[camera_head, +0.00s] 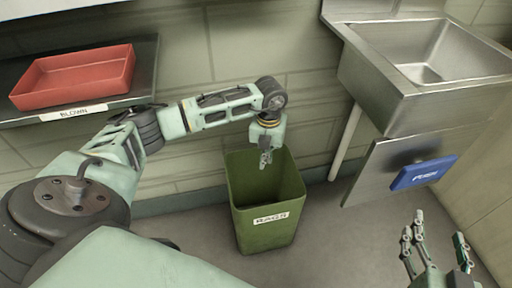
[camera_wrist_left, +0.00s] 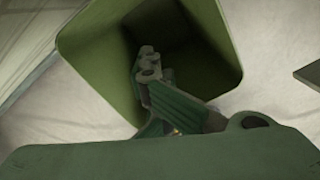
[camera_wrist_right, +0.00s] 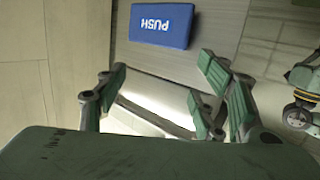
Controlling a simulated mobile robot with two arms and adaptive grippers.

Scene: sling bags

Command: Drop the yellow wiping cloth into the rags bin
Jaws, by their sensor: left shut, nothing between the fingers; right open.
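The green rags bin (camera_head: 258,233) stands on the floor against the wall, with a "RAGS" label on its front. Its open mouth and inner wall also show in the left wrist view (camera_wrist_left: 88,50). My left gripper (camera_head: 265,160) points down over the bin's mouth, near its back rim; its fingers (camera_wrist_left: 148,60) are shut and empty. My right gripper (camera_head: 434,232) is open and empty at the lower right, apart from the bin. I see no yellow wiping cloth in any view; the deep inside of the bin is dark and partly hidden by my left fingers.
A red tray (camera_head: 75,77) sits on a shelf labelled "BLOWN" at the left. A steel sink (camera_head: 440,100) is at the upper right. Below it, a panel carries a blue "PUSH" plate (camera_head: 424,173), also in the right wrist view (camera_wrist_right: 161,24). Floor right of the bin is clear.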

